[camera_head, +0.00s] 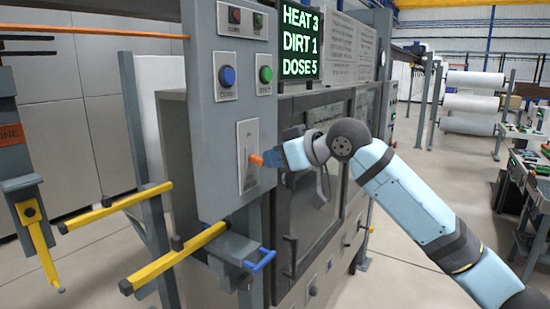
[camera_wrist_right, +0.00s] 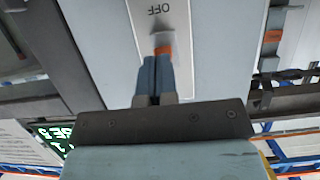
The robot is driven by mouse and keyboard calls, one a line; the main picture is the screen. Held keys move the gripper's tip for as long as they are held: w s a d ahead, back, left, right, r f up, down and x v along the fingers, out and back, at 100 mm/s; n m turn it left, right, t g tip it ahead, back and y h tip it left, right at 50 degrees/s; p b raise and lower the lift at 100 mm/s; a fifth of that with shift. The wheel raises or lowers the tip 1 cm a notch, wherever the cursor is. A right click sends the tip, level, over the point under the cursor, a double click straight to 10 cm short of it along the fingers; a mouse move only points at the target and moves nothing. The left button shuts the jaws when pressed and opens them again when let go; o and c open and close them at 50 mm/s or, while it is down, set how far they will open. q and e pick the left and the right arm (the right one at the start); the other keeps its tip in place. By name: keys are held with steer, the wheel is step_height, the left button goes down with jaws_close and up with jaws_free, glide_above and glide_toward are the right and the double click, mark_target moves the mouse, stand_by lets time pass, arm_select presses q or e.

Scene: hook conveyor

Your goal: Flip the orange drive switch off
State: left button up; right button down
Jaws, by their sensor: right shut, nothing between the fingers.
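The orange drive switch (camera_head: 256,159) sticks out from a white plate (camera_head: 248,135) on the grey control panel (camera_head: 212,60). In the right wrist view the switch's orange tip (camera_wrist_right: 163,50) shows just past my fingertips, below the printed word OFF on the plate, which appears upside down. My right gripper (camera_head: 280,158) is shut and empty, its blue fingers at the end of the switch. In the right wrist view its fingers (camera_wrist_right: 155,75) are together. I cannot tell whether they touch the switch. My left gripper is not in view.
A blue button (camera_head: 227,76) and a green button (camera_head: 265,75) sit above the switch. A lit display (camera_head: 300,42) reads HEAT 3, DIRT 1, DOSE 5. Yellow bars (camera_head: 175,258) and a blue handle (camera_head: 262,260) stick out below. A glazed cabinet door (camera_head: 315,190) stands right of the panel.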

steer(key=shift+f, duration=0.15)
stand_by(2.1)
stand_by(1.1)
steer(key=shift+a+r, duration=0.1)
steer(key=shift+r, duration=0.25)
steer(key=shift+r+p, duration=0.5)
steer(key=shift+p, duration=0.3)
